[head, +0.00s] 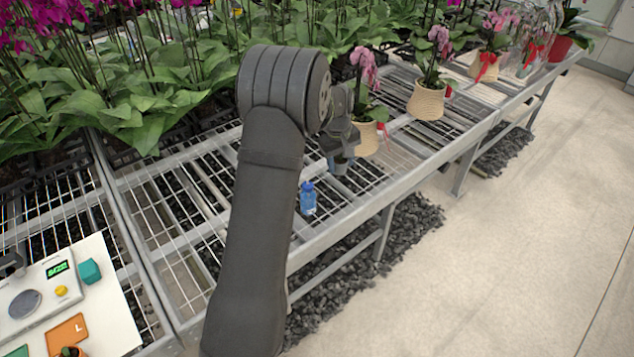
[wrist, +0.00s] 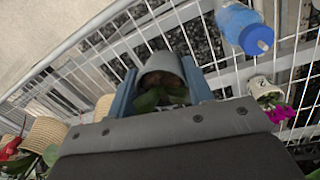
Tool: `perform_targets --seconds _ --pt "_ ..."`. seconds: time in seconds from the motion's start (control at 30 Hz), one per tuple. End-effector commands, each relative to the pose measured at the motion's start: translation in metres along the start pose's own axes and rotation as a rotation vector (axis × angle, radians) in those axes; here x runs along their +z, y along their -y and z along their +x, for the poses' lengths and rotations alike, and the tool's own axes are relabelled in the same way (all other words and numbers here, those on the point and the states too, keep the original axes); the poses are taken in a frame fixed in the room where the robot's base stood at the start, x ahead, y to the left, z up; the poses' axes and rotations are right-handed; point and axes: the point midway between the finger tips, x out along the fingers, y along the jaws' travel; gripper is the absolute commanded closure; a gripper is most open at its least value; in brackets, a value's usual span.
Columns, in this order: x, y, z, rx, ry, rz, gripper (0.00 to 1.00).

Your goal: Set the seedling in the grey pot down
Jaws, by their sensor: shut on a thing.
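The seedling in the grey pot (wrist: 162,63) shows between the fingers in the wrist view, with dark soil and green leaves (wrist: 160,97). My gripper (wrist: 160,84) is shut on this pot, with one blue-grey finger on each side. In the head view my gripper (head: 338,145) is over the wire bench (head: 200,185), near its front edge, and the grey pot (head: 341,165) shows small and dark below it. I cannot tell whether the pot's base touches the mesh. My arm hides part of the bench.
A blue bottle (head: 308,198) stands nearby, also in the wrist view (wrist: 240,27). A small white pot with magenta flowers (wrist: 265,90) is close. Wicker-potted orchids (head: 426,102) stand along the right. A white board (head: 95,275) with a device lies left. Bare mesh lies between.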

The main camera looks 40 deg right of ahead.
Motion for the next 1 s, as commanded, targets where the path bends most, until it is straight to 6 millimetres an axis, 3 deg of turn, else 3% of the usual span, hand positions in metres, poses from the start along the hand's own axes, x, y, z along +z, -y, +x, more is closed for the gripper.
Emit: perform_targets --seconds 0.17,0.7,1.0 --pt "0.009 -0.017 0.004 0.000 0.003 0.033 0.77" --pt "-0.085 0.032 0.062 -0.001 0.004 0.034 0.77" --pt "-0.093 0.038 0.082 -0.002 0.005 0.035 0.77"
